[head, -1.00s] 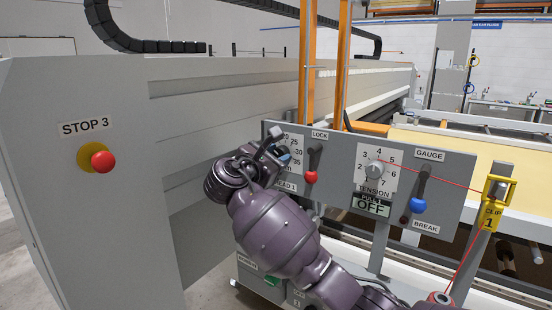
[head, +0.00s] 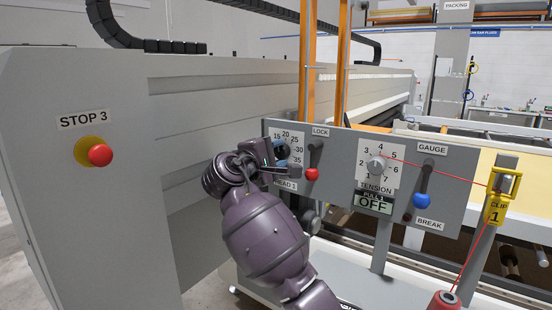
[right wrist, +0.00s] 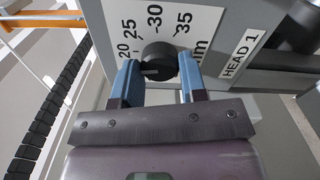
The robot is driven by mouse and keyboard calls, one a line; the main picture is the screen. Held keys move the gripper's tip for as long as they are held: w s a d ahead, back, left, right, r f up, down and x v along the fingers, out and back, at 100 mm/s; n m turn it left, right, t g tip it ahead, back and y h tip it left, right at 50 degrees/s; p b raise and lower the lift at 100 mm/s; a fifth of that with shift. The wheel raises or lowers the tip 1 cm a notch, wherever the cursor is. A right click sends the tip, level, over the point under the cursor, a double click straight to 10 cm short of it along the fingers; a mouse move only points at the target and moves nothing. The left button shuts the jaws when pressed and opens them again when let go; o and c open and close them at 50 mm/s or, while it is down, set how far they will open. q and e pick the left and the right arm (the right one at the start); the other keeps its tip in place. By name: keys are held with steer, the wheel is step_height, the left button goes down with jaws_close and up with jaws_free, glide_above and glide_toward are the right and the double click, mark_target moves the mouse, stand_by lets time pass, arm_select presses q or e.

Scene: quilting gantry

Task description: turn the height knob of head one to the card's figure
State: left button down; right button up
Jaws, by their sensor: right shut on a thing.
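The height knob of head one is a small black knob (right wrist: 158,62) on a white dial (right wrist: 203,22) marked 20, 25, 30 and 35, next to the HEAD 1 label (right wrist: 243,47). In the head view the dial (head: 297,135) sits at the panel's left end, partly covered by my gripper. My right gripper (right wrist: 158,75) is shut on the knob, one blue-padded finger on each side. It also shows in the head view (head: 282,158). I cannot make out where the knob points. No card with a figure can be made out. My left gripper is out of view.
Beside the dial hangs the LOCK lever with a red ball (head: 312,174). Further right are the TENSION knob (head: 376,164), an OFF display (head: 371,202) and the GAUGE lever's blue ball (head: 421,201). A red stop button (head: 100,155) is at left. Red thread runs to the yellow clip (head: 497,208).

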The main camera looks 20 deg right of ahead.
steer(key=shift+f+m, duration=0.15)
steer(key=shift+m, duration=0.65)
steer(key=shift+b, duration=0.3)
steer(key=o, duration=0.9)
steer(key=shift+o, duration=0.2)
steer(key=b+v, duration=0.1)
steer(key=v, duration=1)
